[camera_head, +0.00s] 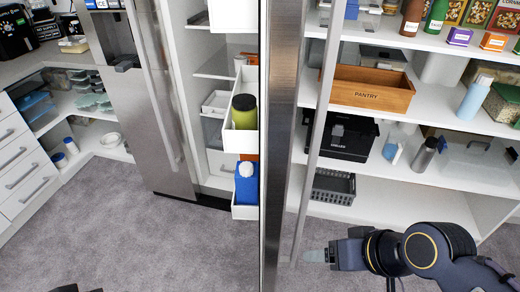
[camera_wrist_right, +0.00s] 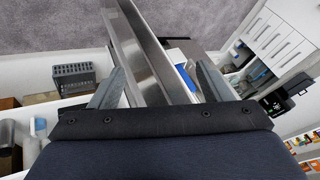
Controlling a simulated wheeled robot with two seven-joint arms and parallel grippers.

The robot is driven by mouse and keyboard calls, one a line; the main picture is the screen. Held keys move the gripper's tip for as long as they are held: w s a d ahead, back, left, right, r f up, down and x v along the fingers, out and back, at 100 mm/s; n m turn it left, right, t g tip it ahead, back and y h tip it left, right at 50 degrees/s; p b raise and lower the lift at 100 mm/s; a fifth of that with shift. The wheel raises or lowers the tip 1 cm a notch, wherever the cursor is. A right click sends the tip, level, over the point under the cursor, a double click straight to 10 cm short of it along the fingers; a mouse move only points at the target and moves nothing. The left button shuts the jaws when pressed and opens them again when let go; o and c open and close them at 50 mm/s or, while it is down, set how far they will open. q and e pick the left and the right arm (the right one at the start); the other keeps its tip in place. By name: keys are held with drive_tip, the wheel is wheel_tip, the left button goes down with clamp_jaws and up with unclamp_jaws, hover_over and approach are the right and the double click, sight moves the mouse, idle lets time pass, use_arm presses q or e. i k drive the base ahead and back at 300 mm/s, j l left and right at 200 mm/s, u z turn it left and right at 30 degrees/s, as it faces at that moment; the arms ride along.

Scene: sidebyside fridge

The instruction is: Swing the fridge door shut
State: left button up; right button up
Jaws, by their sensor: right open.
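The fridge door (camera_head: 284,130) stands open and is seen nearly edge-on in the head view. The fridge interior (camera_head: 217,85) is exposed. My right gripper (camera_head: 312,256) is open near the handle's lower end. In the right wrist view, the handle (camera_wrist_right: 128,50) and door edge (camera_wrist_right: 155,50) run between the spread fingers of my right gripper (camera_wrist_right: 160,84). I cannot tell whether they touch.
Pantry shelves (camera_head: 385,190) stand at the right behind my right arm, with a wooden box (camera_head: 370,90) and a black crate (camera_head: 348,140). The other fridge door (camera_head: 150,120) is at the left, beside white drawers (camera_head: 22,165). Grey carpet (camera_head: 150,240) is clear in front.

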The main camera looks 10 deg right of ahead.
sight(281, 25)
drive_tip(key=l, duration=0.7)
drive_tip(key=i+l+u, duration=0.1)
drive_tip(key=l, duration=0.6)
